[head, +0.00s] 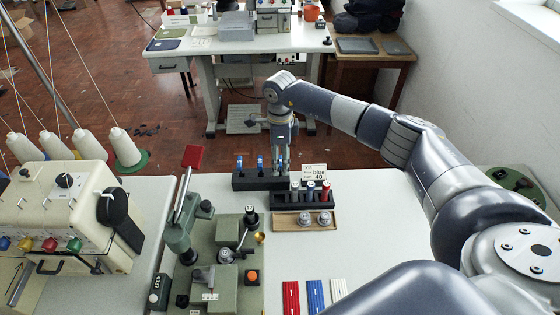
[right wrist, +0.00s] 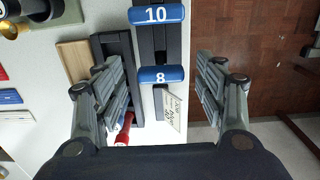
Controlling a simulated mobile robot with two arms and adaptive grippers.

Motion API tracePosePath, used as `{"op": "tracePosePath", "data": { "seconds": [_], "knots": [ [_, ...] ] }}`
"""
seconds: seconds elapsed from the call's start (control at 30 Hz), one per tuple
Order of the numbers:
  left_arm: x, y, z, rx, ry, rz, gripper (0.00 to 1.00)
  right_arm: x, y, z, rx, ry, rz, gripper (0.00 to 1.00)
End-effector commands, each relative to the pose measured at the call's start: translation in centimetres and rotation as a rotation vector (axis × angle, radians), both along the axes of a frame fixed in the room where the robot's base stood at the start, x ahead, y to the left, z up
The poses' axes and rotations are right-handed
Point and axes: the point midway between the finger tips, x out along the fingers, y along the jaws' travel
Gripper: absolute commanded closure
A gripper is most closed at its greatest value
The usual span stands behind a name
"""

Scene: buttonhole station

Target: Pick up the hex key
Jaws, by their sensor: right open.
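Blue-handled tools, which look like the hex keys, stand in a black rack (head: 247,184) at the table's far edge. In the right wrist view the handles are marked 10 (right wrist: 157,15) and 8 (right wrist: 158,75). In the head view two blue handles (head: 240,164) (head: 260,163) show left of my right gripper (head: 281,168), which hides the rack's right part. My right gripper (right wrist: 160,88) is open and points down over the rack. The handle marked 8 lies between its fingers in the wrist view; I see no contact. The tools' shafts are hidden. My left gripper is not in view.
A black spool rack (head: 283,200) with a card (head: 314,172) stands just in front, then a wooden tray (head: 285,221) with two metal bobbins. A green machine (head: 222,270) stands left. The white table (head: 375,225) is bare to the right.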

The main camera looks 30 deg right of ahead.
Motion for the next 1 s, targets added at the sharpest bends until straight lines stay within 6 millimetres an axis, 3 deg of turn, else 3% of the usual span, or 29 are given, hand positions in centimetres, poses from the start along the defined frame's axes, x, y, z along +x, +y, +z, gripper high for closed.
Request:
{"op": "tracePosePath", "data": {
  "seconds": [0.2, 0.4, 0.63, 1.0],
  "knots": [
    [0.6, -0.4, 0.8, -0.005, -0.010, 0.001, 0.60, 0.0, 0.0, -1.9, 0.000, 0.000, 0.000, 0.35],
    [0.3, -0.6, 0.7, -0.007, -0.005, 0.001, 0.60, 0.1, 0.0, -2.0, 0.000, -0.001, 0.000, 0.35],
    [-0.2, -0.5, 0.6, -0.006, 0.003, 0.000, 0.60, 0.1, -0.1, -2.0, 0.000, -0.001, 0.000, 0.83],
    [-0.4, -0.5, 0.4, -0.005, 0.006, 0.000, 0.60, 0.2, -0.1, -1.5, -0.001, -0.004, 0.000, 0.84]
  ]
}}
